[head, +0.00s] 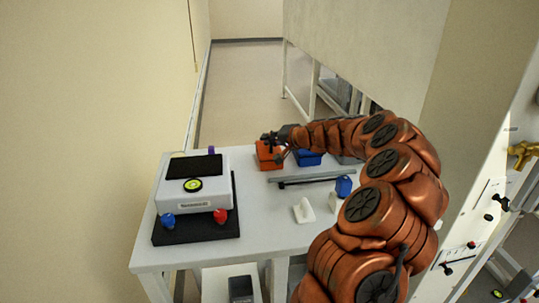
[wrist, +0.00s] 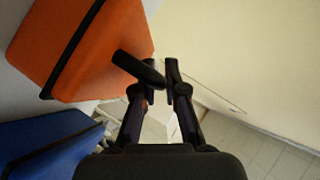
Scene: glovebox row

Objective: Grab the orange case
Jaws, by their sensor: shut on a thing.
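The orange case (head: 265,156) is at the far edge of the white table, below my gripper (head: 279,140) in the head view. In the wrist view the orange case (wrist: 100,55) fills the upper left, with a dark band across it and a dark bar-like handle (wrist: 138,68) sticking out of its side. The fingers of my gripper (wrist: 160,88) are closed on this handle. Whether the case rests on the table or is slightly raised, I cannot tell.
A blue case (head: 308,158) stands right of the orange one and also shows in the wrist view (wrist: 45,142). A white device (head: 190,182) sits on a black mat at the table's left. A grey rail (head: 312,178) lies in front of the cases.

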